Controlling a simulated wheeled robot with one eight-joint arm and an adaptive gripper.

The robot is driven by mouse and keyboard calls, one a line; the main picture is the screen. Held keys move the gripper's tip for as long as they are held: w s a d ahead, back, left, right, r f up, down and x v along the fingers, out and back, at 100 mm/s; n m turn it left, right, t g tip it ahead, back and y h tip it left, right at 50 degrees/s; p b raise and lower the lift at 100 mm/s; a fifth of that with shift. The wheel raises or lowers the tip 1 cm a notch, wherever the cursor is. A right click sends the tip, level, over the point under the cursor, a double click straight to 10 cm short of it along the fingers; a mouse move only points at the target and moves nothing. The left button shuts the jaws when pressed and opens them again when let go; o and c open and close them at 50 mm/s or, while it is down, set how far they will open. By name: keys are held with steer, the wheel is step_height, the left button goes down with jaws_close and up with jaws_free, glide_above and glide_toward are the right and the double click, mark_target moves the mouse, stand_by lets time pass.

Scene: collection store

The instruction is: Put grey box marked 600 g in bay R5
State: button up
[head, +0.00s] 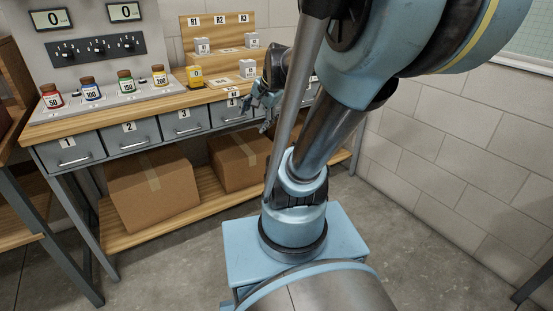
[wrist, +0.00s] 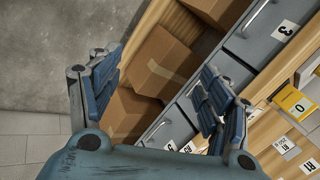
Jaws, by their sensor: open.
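Small light-grey boxes sit on the stepped wooden rack (head: 228,20) in the head view: an upper left grey box (head: 201,47), an upper right grey box (head: 251,40) and a lower right grey box (head: 247,69). Their marks are too small to read, so I cannot tell which is 600 g. Labels R1, R2 and R3 show along the rack's top; the R5 label is not readable. My gripper (head: 265,98) is open and empty in front of the bench's drawers, partly hidden by my arm. In the wrist view its fingers (wrist: 163,95) are spread wide over the drawer fronts and lower shelf.
A yellow box (head: 194,77) stands on the lower rack level; it also shows in the wrist view (wrist: 296,102). Several coloured jars (head: 125,82) stand on the grey console at left. Cardboard boxes (head: 152,190) fill the lower shelf. Floor before the bench is clear.

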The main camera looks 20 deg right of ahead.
steer(key=s+d+f+n+g+h, duration=0.1)
steer(key=s+d+f+n, duration=0.1)
steer(key=s+f+n, duration=0.2)
steer(key=s+d+f+n+g+h, duration=0.1)
steer(key=s+f+n, duration=0.3)
steer(key=s, duration=0.7)
steer(key=shift+d+f+n+g+h, duration=0.15)
steer(key=shift+d+n+g+h, duration=0.3)
steer(key=shift+n, duration=0.65)
steer(key=shift+w+a, duration=0.1)
